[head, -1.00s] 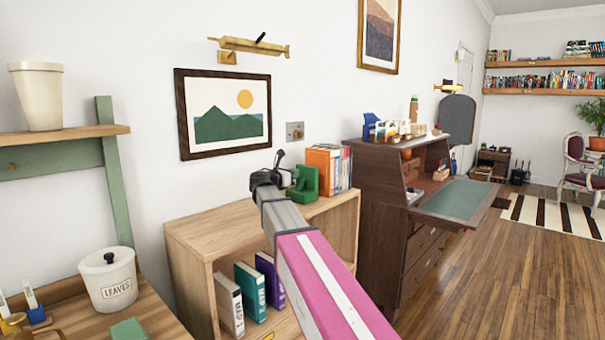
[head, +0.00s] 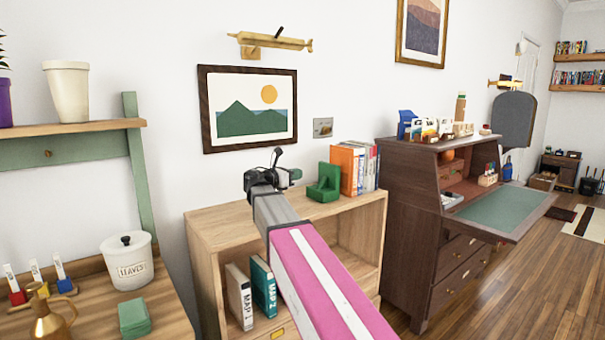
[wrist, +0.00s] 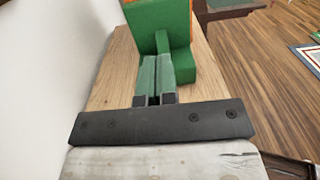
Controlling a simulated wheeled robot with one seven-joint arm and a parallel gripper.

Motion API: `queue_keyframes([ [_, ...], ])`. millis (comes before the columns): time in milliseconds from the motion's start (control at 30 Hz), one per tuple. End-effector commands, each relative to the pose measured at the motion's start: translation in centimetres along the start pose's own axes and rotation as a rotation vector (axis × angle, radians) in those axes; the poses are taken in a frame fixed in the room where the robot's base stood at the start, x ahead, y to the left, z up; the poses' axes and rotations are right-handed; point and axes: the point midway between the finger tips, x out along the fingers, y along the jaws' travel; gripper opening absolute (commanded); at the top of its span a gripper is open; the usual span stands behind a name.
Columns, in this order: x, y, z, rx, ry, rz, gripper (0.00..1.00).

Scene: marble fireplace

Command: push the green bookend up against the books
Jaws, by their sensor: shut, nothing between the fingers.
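The green bookend (head: 324,184) stands on top of the wooden bookcase (head: 240,228), left of a row of upright books (head: 356,168) led by an orange one. I cannot tell whether there is a gap between bookend and books. My gripper (head: 296,174) is over the bookcase top, just left of the bookend in the head view. In the wrist view its two greenish fingers (wrist: 155,75) are together and empty, pointing at the bookend (wrist: 158,20). Their tips are close to it; contact is unclear. A bit of orange shows beyond the bookend there.
The wall with a framed picture (head: 248,107) runs behind the bookcase. A dark writing desk (head: 405,230) stands to its right. A side table with a white leaves jar (head: 127,262) is at left. Several books, including a teal one (head: 263,287), stand on the lower shelf.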

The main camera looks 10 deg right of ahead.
Motion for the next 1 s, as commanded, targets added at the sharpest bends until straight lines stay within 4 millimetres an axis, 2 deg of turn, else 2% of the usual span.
queue_keyframes([
  [400,7.7,0.1,0.0,0.000,0.001,-0.001,0.00],
  [600,10.8,0.2,0.0,0.000,0.001,0.001,0.00],
  [800,12.5,0.1,0.0,0.000,0.001,0.001,0.00],
  [1000,12.8,0.1,0.0,0.000,0.000,0.003,0.00],
])
